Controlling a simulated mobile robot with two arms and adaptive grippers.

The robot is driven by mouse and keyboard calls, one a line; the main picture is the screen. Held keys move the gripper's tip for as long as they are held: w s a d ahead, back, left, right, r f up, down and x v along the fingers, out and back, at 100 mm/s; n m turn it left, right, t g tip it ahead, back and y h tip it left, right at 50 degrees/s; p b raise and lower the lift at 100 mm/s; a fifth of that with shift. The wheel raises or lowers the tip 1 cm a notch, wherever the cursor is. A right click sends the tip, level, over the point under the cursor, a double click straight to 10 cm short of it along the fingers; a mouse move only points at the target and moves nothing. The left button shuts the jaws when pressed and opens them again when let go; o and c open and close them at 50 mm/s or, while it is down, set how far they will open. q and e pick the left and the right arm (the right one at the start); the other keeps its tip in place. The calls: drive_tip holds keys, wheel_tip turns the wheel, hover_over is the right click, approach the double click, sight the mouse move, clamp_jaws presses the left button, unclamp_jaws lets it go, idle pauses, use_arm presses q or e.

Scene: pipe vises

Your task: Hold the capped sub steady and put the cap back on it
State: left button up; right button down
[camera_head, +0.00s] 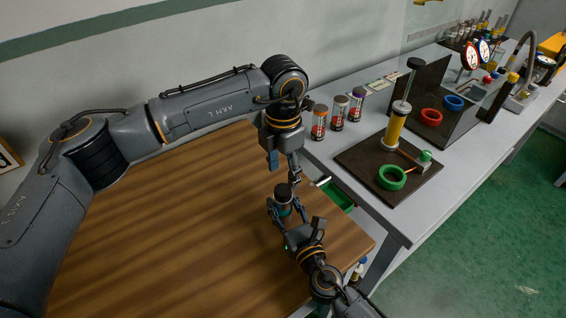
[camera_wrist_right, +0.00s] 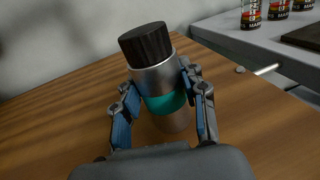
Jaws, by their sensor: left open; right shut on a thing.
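The capped sub is a metal cylinder with a teal band (camera_wrist_right: 165,103), upright or slightly tilted over the wooden table. My right gripper (camera_head: 288,209) is shut around its sides. The dark ribbed cap (camera_wrist_right: 146,43) rests on top of the sub, and I cannot tell how tightly it sits. In the head view the cap (camera_head: 283,189) shows just below my left gripper (camera_head: 284,167). The left gripper is open, points down and looks empty. A small gap seems to separate its fingers from the cap. The sub's lower end is partly hidden by the right gripper in the head view.
The wooden table (camera_head: 150,220) is bare to the left. A grey bench (camera_head: 370,195) adjoins at the right, with several labelled cans (camera_head: 338,112), a dark board (camera_head: 365,165) with a yellow cylinder (camera_head: 394,128), and a green ring (camera_head: 392,178).

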sight(283, 190)
use_arm(q)
wheel_tip(283, 190, down, 6)
drive_tip(key=shift+r, duration=0.1)
idle(0.4)
clamp_jaws()
drive_tip(key=shift+o, duration=0.9)
unclamp_jaws()
wheel_tip(283, 190, up, 12)
